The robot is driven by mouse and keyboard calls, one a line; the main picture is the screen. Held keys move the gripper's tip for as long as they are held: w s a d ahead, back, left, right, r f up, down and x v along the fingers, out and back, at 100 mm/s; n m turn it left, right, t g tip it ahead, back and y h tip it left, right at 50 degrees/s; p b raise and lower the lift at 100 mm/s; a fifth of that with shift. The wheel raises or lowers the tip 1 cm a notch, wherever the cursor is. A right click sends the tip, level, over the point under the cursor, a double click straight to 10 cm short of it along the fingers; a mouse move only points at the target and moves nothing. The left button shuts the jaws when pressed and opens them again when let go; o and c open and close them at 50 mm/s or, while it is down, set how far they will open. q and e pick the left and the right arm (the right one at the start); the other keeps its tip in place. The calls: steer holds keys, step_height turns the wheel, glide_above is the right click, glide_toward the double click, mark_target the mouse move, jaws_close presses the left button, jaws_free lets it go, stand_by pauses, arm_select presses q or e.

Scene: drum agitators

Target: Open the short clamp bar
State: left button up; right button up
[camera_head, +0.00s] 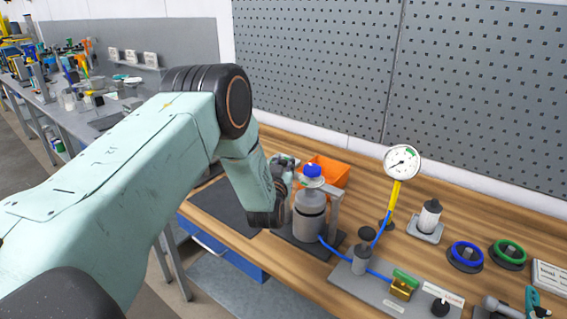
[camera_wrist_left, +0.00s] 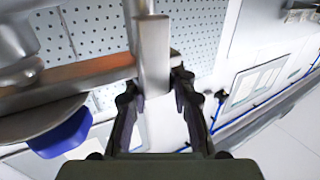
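The clamp fixture holds a grey drum (camera_head: 309,216) with a blue cap (camera_head: 313,171) on the wooden bench. A grey metal bracket (camera_head: 335,197) stands at the drum's right side. In the left wrist view, a flat metal bar (camera_wrist_left: 70,82) runs across from the left. A short upright metal piece (camera_wrist_left: 153,55) stands at its right end, between the fingertips of my left gripper (camera_wrist_left: 155,82). Both fingertips are very close to its edges; I cannot tell whether they touch it. In the head view my left gripper (camera_head: 283,177) is mostly hidden behind my left wrist. My right gripper is not in view.
An orange bin (camera_head: 330,172) stands behind the drum. To the right are a pressure gauge (camera_head: 401,162) on a yellow stem, a valve board (camera_head: 385,290) with blue tubing, and blue (camera_head: 466,256) and green (camera_head: 508,254) rings. A perforated wall panel (camera_head: 480,90) closes the back.

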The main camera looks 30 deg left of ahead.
arm_select(q)
steer(key=shift+c, duration=1.4)
jaws_close()
steer(key=shift+w+r+m+t+h+b, duration=0.1)
steer(key=shift+w+m+t+h+b, duration=0.2)
steer(key=shift+w+m+h+b, duration=0.35)
steer(key=w+m+h+b, duration=0.1)
steer(key=w+d+h+b, duration=0.1)
steer(key=w+h, duration=0.1)
steer(key=shift+w+m+t, duration=0.1)
steer(key=shift+m+t, duration=0.2)
steer(key=shift+m, duration=0.05)
